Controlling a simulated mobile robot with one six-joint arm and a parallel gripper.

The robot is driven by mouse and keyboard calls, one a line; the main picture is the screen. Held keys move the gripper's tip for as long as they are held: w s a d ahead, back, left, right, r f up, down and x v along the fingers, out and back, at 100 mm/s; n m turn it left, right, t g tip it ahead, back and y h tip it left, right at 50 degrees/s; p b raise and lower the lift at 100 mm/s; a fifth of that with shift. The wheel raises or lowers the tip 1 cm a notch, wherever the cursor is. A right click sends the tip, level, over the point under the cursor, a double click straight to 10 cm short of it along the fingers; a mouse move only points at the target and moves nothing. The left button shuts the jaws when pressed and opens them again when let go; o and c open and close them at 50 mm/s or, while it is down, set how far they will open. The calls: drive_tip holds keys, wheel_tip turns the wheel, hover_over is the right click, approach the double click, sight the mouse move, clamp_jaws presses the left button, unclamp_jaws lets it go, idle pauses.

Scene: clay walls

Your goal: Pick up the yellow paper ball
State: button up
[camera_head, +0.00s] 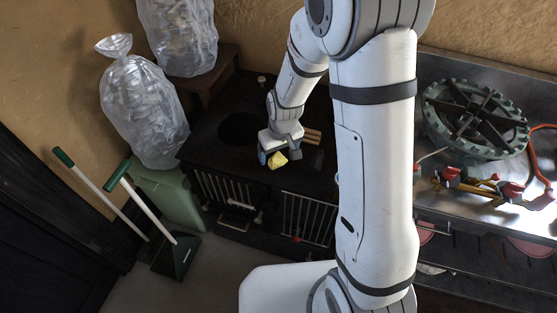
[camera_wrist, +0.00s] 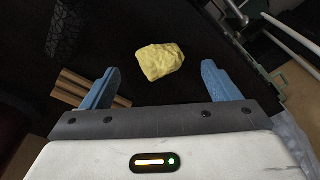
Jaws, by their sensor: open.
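The yellow paper ball (camera_head: 277,160) is a crumpled lump on the dark stove top, near its front edge. In the wrist view the ball (camera_wrist: 160,61) lies just beyond my gripper (camera_wrist: 158,82), roughly midway between the lines of its two blue fingers. The fingers are spread apart and nothing is between them that I can see gripped. In the head view my gripper (camera_head: 268,157) is low over the stove, right beside the ball, and partly hidden by my wrist. I cannot tell whether a finger touches the ball.
Wooden sticks (camera_wrist: 88,88) lie left of the fingers in the wrist view. The dark stove (camera_head: 215,155) has a round hole and barred doors. Clear bags (camera_head: 145,110), a green bin (camera_head: 170,195) and a dustpan (camera_head: 176,256) stand left. A metal counter with a green burner ring (camera_head: 475,118) is right.

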sight(278, 159)
drive_tip(key=shift+w+a+f, duration=0.1)
drive_tip(key=shift+w+f, duration=0.1)
drive_tip(key=shift+f, duration=1)
drive_tip(key=shift+w+a+f, duration=0.1)
drive_tip(key=shift+w+f, duration=0.05)
drive_tip(key=shift+f, duration=1)
drive_tip(key=shift+c, duration=0.2)
drive_tip(key=c, duration=1)
